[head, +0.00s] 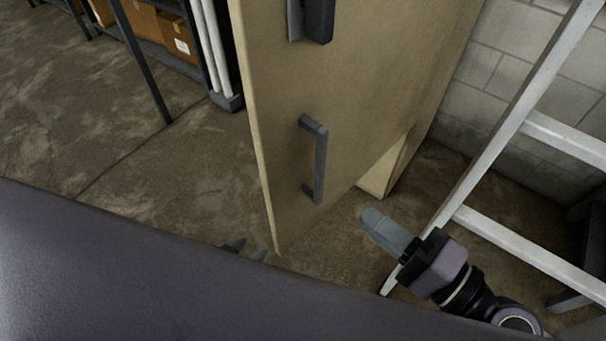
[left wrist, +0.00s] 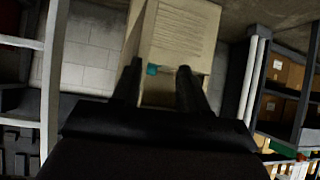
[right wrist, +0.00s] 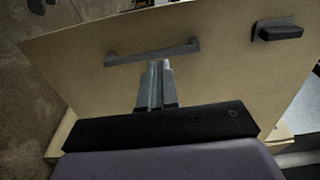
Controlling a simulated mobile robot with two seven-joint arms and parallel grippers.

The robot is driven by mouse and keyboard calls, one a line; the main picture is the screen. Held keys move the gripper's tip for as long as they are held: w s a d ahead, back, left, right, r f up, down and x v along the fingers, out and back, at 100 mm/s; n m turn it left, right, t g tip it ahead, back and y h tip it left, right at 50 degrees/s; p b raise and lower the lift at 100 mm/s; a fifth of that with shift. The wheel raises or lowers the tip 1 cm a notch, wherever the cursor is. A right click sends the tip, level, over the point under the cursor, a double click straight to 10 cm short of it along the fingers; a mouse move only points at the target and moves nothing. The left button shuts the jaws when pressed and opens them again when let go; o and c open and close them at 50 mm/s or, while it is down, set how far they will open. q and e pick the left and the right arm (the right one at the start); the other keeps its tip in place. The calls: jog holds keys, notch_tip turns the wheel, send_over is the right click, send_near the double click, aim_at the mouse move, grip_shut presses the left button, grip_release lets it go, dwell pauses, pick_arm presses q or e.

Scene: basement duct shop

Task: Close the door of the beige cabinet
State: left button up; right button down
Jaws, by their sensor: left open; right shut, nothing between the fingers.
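The beige cabinet's door (head: 270,100) stands open in the head view, with a dark bar handle (head: 313,160) on its face. A strip of the beige cabinet body (head: 385,172) shows low behind it. My right gripper (head: 372,220) is shut and empty, right of and below the handle. In the right wrist view its closed fingers (right wrist: 157,72) point at the door face (right wrist: 220,70), just below the handle (right wrist: 150,52); contact is unclear. My left gripper (head: 248,249) is open near the door's lower corner, mostly hidden by my body. Its fingers (left wrist: 160,78) show apart and empty in the left wrist view.
A pale ladder (head: 500,120) stands to the right, close to my right arm, before a block wall (head: 500,65). A dark shelf rack with cardboard boxes (head: 165,35) and white pipes (head: 215,50) is at the upper left. The concrete floor (head: 130,150) left of the door is clear.

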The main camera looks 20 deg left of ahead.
aim_at(289, 158)
jog(key=p+x, duration=0.3)
jog(key=x, duration=1)
jog(key=shift+a, duration=0.1)
jog(key=shift+w+a, duration=0.2)
jog(key=shift+a, duration=0.2)
pick_arm(q)
jog(key=shift+s+a+r, duration=0.15)
jog(key=shift+a+r, duration=0.1)
jog(key=shift+r, duration=0.2)
jog(key=shift+s+a+r, duration=0.1)
jog(key=shift+a+r, duration=0.1)
jog(key=shift+r, duration=0.2)
jog(key=shift+w+r, duration=0.1)
